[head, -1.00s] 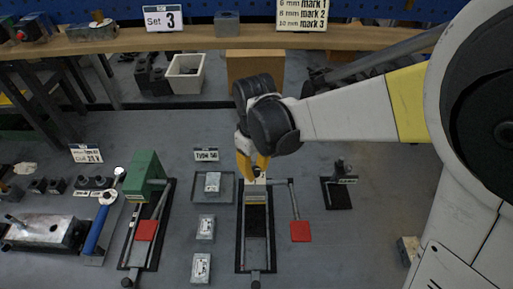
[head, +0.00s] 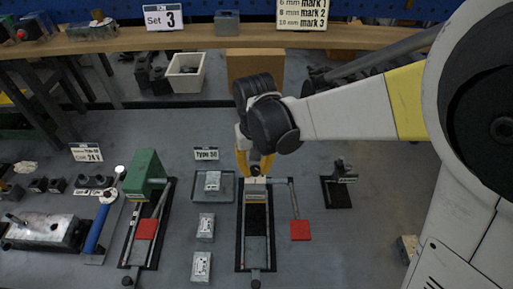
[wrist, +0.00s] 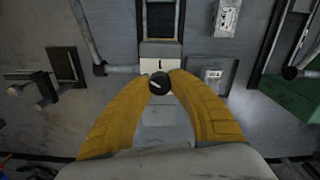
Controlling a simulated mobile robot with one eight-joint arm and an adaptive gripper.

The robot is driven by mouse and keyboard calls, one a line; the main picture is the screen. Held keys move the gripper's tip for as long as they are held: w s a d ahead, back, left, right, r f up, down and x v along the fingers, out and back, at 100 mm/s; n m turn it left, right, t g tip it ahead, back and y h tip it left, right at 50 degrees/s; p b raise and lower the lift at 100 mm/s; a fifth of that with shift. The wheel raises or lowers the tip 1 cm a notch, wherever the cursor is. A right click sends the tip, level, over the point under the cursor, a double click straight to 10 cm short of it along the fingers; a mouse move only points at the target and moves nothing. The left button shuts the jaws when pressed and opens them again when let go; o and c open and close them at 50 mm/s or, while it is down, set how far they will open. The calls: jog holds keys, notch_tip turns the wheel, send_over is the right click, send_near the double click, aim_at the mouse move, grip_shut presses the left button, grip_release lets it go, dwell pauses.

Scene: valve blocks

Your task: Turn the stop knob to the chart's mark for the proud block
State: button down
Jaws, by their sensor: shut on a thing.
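My gripper (head: 255,174) is at the far end of the middle fixture (head: 240,225). In the wrist view, the yellow fingers (wrist: 159,84) are shut on the round black stop knob (wrist: 159,86). A pale line shows on the knob's top, slanted. A white plate (wrist: 160,65) with one dark mark shows just beyond it. The chart (head: 302,13) on the shelf pairs mm sizes with marks 1, 2 and 3; the first rows look like 6 and 8 mm. Grey blocks lie left of the fixture: one in a tray (head: 228,200), others nearer (head: 206,226) (head: 201,267). I cannot tell which is proud.
A red pad (head: 300,230) on an arm is right of the fixture. A green press (head: 145,174) with another red pad stands left. A small black stand (head: 337,190) is at right. A "Set 3" sign (head: 163,17) is on the shelf. Bare bench lies around the stand.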

aim_at(255, 168)
jog(key=m, duration=0.5)
jog(key=shift+m, duration=0.3)
jog(key=m, duration=0.5)
jog(key=shift+m, duration=0.3)
jog(key=c, duration=1.2)
grip_release()
jog(key=shift+o, duration=0.2)
notch_tip(255, 168, up, 12)
